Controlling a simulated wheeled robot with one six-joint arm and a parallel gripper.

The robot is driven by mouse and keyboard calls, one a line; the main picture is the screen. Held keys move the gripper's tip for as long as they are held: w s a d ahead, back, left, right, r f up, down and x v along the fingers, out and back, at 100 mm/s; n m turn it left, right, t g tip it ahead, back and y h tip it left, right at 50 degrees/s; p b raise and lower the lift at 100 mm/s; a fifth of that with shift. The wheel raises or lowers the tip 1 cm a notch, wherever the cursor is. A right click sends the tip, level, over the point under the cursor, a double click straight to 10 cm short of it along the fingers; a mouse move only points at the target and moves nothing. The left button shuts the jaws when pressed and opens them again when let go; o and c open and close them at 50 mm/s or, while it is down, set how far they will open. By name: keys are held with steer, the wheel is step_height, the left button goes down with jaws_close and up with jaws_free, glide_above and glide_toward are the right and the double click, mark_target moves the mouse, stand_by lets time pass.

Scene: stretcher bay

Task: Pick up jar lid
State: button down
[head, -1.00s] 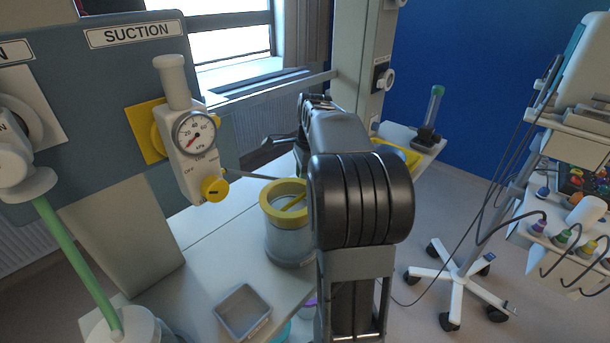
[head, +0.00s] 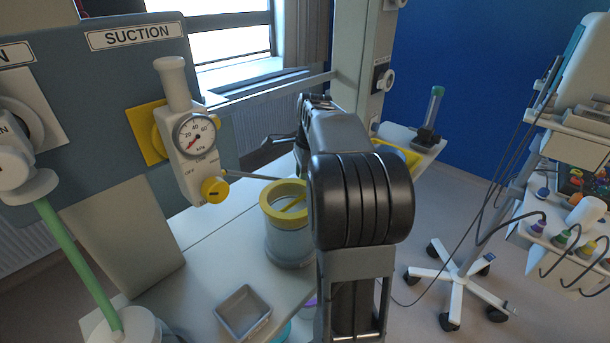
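A grey jar (head: 288,247) stands on the white counter, just left of my arm. I cannot tell whether this is the jar lid or only the jar's rim; no separate lid is clearly visible. My gripper (head: 262,158) shows as a dark shape beyond and above the jar, near the metal rail and apart from the jar. Its fingertips are too dark and foreshortened to read. My arm hides part of the counter.
A suction gauge unit (head: 190,140) juts out left of the jar. A small grey tray (head: 243,312) sits at the counter's front. Counter left of the jar is clear.

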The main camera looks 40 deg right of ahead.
steer(key=shift+r+p, duration=1.85)
steer(key=shift+r, duration=0.1)
